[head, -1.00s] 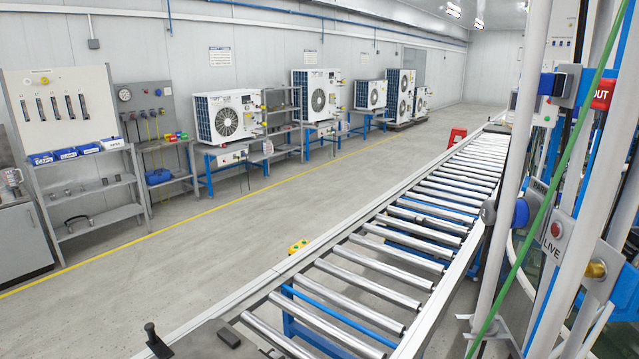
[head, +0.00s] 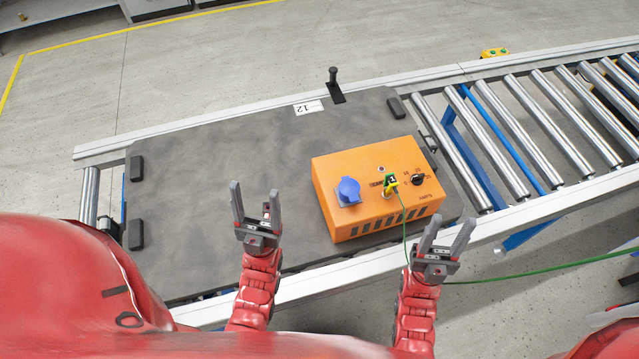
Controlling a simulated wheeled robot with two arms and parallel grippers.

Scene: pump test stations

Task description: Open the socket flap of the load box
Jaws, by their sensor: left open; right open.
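The orange load box (head: 335,172) sits on the right part of a dark grey pallet plate (head: 200,185) in the head view. Its blue socket flap (head: 348,190) is on the left of the top face and looks closed. My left gripper (head: 256,205) is open and empty over the plate, left of the box and apart from it. My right gripper (head: 446,238) is open and empty near the conveyor's front edge, just right of the box's front corner. It is not touching the flap.
A green-yellow plug (head: 390,183) sits on the box top, with a green cable (head: 540,269) running off right past my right gripper. A black knob (head: 417,179) is beside it. A black upright post (head: 333,82) stands at the plate's back edge. Conveyor rollers (head: 495,140) extend right.

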